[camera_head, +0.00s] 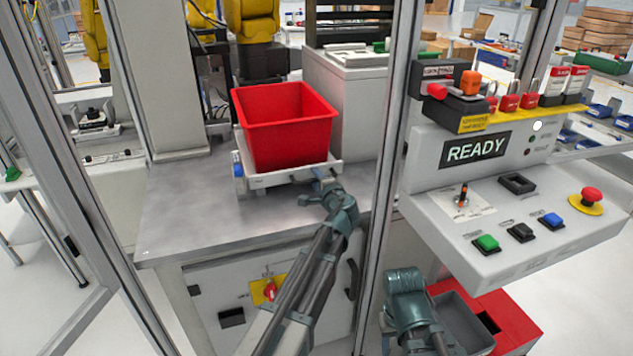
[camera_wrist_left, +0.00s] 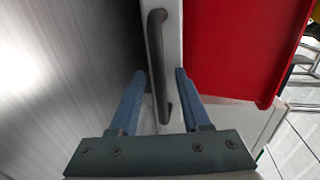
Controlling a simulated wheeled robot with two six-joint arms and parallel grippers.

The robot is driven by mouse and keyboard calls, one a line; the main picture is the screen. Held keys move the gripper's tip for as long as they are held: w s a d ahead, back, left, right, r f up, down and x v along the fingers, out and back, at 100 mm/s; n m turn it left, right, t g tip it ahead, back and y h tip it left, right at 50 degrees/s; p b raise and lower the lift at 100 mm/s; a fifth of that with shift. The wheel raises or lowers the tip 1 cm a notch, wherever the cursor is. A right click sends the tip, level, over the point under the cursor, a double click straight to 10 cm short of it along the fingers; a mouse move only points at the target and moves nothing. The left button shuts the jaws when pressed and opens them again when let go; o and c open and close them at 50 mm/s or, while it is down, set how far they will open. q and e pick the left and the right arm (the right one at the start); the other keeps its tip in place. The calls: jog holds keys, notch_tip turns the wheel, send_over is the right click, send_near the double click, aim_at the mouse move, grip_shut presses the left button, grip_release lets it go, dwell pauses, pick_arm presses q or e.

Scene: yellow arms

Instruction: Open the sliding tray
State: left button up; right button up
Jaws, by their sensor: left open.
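The sliding tray (camera_head: 262,181) is a pale flat tray on the grey metal worktop, with a red bin (camera_head: 285,125) standing on it. In the left wrist view, a dark bar handle (camera_wrist_left: 156,50) runs along the tray's pale front face (camera_wrist_left: 173,40), beside the red bin (camera_wrist_left: 245,45). My left gripper (camera_head: 318,183) is at the tray's front right part. Its blue fingers (camera_wrist_left: 159,78) are apart, one on each side of the handle's lower end; I cannot tell whether they touch it. My right gripper (camera_head: 405,283) hangs low at the right, its fingers unclear.
Grey frame posts (camera_head: 392,130) stand at the cell opening, close to the right of my left arm. A control panel (camera_head: 510,205) with a READY display and buttons juts out at the right. The worktop (camera_head: 200,215) left of the tray is clear.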

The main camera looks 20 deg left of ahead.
pick_arm(q)
jog(key=shift+c, duration=0.2)
grip_shut()
dwell(1.3)
